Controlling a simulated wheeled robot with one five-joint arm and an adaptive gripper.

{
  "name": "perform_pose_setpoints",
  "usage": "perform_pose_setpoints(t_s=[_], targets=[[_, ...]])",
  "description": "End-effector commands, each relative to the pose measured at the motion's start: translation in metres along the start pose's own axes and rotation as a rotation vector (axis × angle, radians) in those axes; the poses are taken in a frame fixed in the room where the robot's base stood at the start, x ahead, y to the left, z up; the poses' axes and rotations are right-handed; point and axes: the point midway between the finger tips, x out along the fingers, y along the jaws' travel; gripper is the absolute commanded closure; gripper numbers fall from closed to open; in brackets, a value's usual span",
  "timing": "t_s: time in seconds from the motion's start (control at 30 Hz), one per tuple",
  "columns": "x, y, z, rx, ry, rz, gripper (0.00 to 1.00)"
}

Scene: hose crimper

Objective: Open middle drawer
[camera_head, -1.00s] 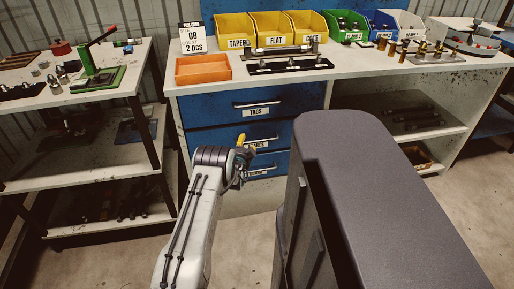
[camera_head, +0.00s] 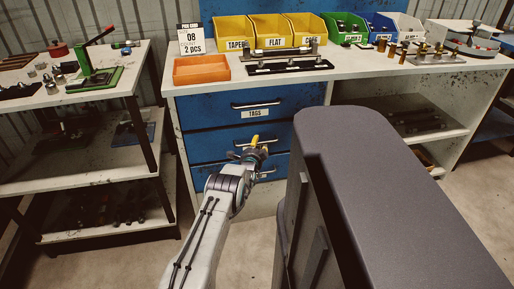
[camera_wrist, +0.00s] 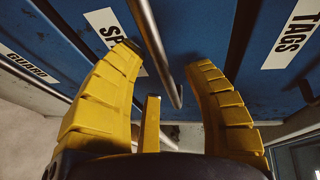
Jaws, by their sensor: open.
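The middle drawer (camera_head: 207,148) is a blue front in the cabinet under the workbench and looks shut. In the wrist view its white label (camera_wrist: 104,27) shows only the letters "SP". Its metal bar handle (camera_wrist: 155,45) runs between my gripper's two yellow fingers. My gripper (camera_head: 256,146) is open in front of this drawer and covers part of its handle and label in the head view. The fingers stand on either side of the bar with gaps; I cannot tell whether either touches it.
The top drawer (camera_head: 205,107), labelled TAGS, is shut above. The bottom drawer (camera_head: 205,177) is below, partly behind my arm. The workbench (camera_head: 345,66) carries an orange tray (camera_head: 201,70) and several coloured bins. Open shelves (camera_head: 432,128) are at right.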

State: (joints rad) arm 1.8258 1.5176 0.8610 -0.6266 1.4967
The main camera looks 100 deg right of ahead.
Motion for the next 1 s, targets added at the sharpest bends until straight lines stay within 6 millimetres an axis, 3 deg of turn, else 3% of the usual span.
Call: perform_pose_setpoints(t_s=[0.3, 0.77, 1.0], targets=[[0.011, 0.0005, 0.0, 0.0, 0.0, 0.0, 0.55], [0.0126, -0.0007, -0.0001, 0.0, 0.0, 0.0, 0.52], [0.0125, -0.0006, -0.0001, 0.0, 0.0, 0.0, 0.74]])
